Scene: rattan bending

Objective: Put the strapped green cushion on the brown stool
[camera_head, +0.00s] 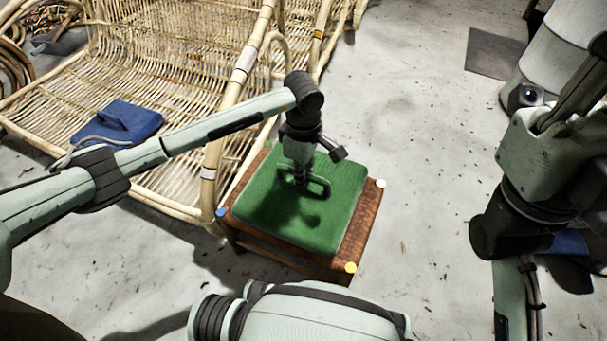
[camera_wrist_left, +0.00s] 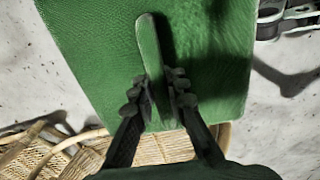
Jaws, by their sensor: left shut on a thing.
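The green cushion (camera_head: 335,205) lies flat over the brown stool (camera_head: 361,227), whose wooden edges show at its front and right. I cannot tell whether it touches the stool top or is held just above it. My left gripper (camera_head: 303,183) comes down from above and is shut on the green strap (camera_wrist_left: 149,50), which stands up from the cushion in the left wrist view. The cushion's surface (camera_wrist_left: 215,70) fills the middle of that view and no part of the stool shows there. My right gripper is not in view.
A rattan lounger (camera_head: 190,45) stands close on the stool's left, with a blue cushion (camera_head: 117,121) on it. A blue item (camera_head: 571,241) is partly hidden behind my right arm. A dark mat (camera_head: 495,52) lies at the back right. The floor right of the stool is clear.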

